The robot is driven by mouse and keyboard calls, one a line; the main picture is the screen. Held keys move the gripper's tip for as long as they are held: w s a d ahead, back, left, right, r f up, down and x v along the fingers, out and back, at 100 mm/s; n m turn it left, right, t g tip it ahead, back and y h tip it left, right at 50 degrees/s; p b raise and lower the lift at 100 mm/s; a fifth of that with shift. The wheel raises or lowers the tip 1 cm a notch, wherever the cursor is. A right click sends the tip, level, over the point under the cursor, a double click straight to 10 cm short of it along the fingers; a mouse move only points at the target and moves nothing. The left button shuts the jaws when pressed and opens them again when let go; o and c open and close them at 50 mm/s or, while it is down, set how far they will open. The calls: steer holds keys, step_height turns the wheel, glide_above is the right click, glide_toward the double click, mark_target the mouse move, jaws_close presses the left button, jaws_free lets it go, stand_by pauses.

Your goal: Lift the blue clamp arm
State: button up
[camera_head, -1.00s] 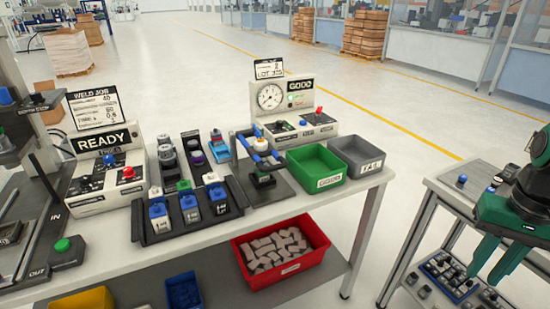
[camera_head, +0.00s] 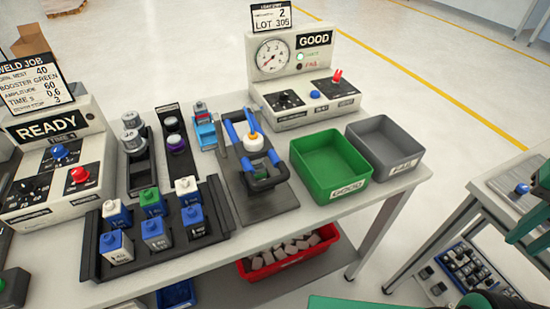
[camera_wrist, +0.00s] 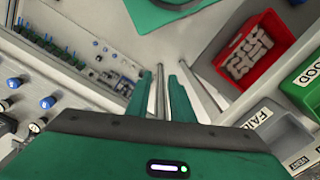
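The blue clamp arm (camera_head: 232,131) is part of a dark fixture (camera_head: 268,207) on the white bench, left of the green bin. Its two blue bars stand around a white and orange round part (camera_head: 254,141), and a black handle bar (camera_head: 268,184) is at the front. My gripper shows only in part at the right edge in the head view, far from the clamp. In the wrist view my gripper (camera_wrist: 162,76) has its two green fingers apart with nothing between them. The clamp arm is not seen in the wrist view.
Green (camera_head: 324,155) and grey (camera_head: 378,143) bins stand right of the fixture. A red bin (camera_head: 290,252) is below. A side table (camera_head: 500,180) is at the right.

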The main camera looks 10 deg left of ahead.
steer(key=w+a+r+n, duration=0.5)
steer(key=w+a+n, duration=0.3)
steer(key=n, duration=0.1)
steer(key=n+t, duration=0.2)
steer(key=n, duration=2)
glide_toward(268, 180)
steer(key=shift+y, duration=0.4)
steer(key=f, duration=0.5)
steer(key=w+f, duration=0.1)
steer(key=f, duration=0.2)
steer(key=shift+w, duration=0.1)
steer(key=shift+c, duration=0.4)
steer(key=shift+r, duration=0.1)
jaws_close()
